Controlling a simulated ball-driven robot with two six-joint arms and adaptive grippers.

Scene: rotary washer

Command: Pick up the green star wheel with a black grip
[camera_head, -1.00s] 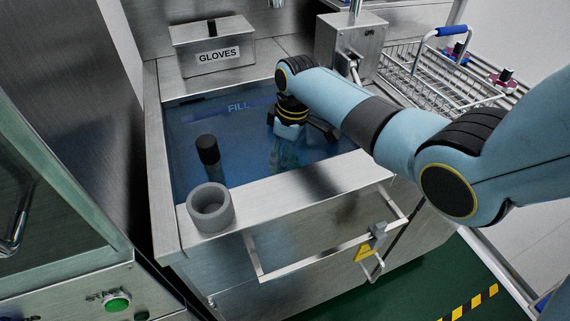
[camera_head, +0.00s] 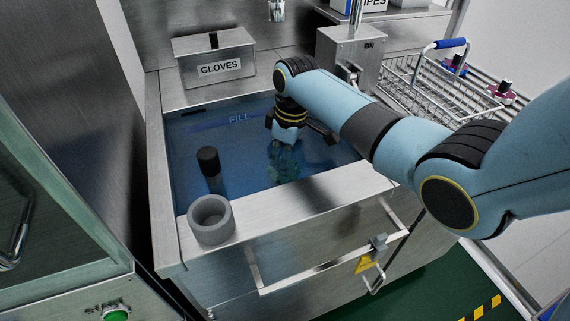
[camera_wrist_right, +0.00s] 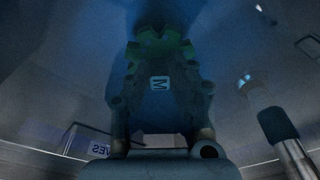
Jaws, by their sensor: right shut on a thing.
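My right gripper (camera_wrist_right: 160,57) reaches down into the water of the steel tank. In the right wrist view its two fingers are shut on a dim green thing (camera_wrist_right: 160,42), which looks like the green star wheel. In the head view a blurred green shape (camera_head: 285,162) shows under water below my right wrist. The wheel's black grip cannot be made out between the fingers. My left gripper is not in view.
A black-capped post (camera_head: 209,161) stands in the water at left. A grey hollow cylinder (camera_head: 211,220) sits on the tank's front rim. A GLOVES box (camera_head: 215,62) is behind the tank. A wire basket (camera_head: 440,80) and a pink star-shaped wheel (camera_head: 499,93) are at right.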

